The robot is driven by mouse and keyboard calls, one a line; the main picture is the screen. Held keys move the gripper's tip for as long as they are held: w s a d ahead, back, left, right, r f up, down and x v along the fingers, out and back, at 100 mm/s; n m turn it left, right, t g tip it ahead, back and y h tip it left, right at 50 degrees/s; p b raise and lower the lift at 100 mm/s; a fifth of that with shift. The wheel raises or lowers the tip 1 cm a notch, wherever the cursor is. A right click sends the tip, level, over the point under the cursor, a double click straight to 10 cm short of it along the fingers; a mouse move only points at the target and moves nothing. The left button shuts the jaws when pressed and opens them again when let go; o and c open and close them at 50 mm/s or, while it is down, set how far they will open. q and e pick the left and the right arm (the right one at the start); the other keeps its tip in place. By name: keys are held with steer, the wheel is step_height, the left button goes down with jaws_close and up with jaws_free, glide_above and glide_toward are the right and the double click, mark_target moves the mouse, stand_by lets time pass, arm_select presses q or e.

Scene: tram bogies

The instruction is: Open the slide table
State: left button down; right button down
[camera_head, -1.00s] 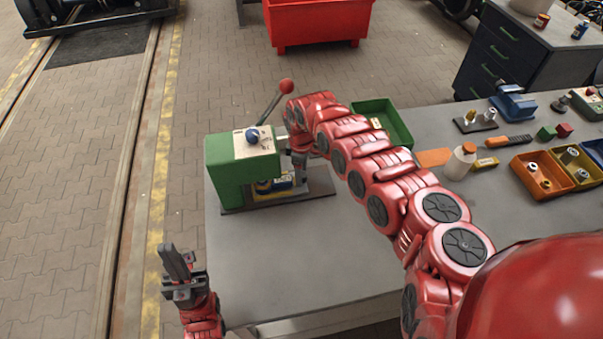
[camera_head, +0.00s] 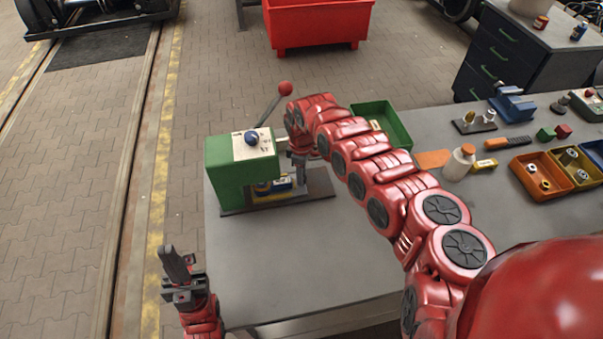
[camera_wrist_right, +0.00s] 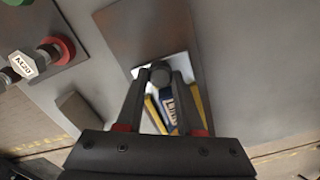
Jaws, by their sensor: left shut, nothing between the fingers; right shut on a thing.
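The green machine (camera_head: 225,165) stands on a dark base plate (camera_head: 318,186) at the left of the workbench. Under its head a small blue, yellow and white piece (camera_head: 284,183) shows, partly hidden; I cannot tell how far the slide table is out. My right gripper (camera_head: 301,163) is beside the machine, largely covered by its own arm. In the right wrist view my right gripper (camera_wrist_right: 160,88) is shut on a round grey knob (camera_wrist_right: 160,72), with the white, yellow and blue piece (camera_wrist_right: 172,104) below it. My left gripper (camera_head: 175,262) is shut and empty, off the bench's left front corner.
A red-knobbed lever (camera_head: 285,88) rises behind the machine. A green tray (camera_head: 384,122), a white bottle (camera_head: 459,163) and orange bins (camera_head: 541,175) lie to the right on the bench (camera_head: 300,260). The bench front before the machine is clear.

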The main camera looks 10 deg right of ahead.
stand_by(0.8)
steer(key=d+b, duration=0.1)
steer(key=d, duration=1.1)
steer(key=shift+d+f+b, duration=0.1)
steer(key=shift+b, duration=0.25)
steer(key=shift+d, duration=0.3)
steer(key=c, duration=0.5)
jaws_free()
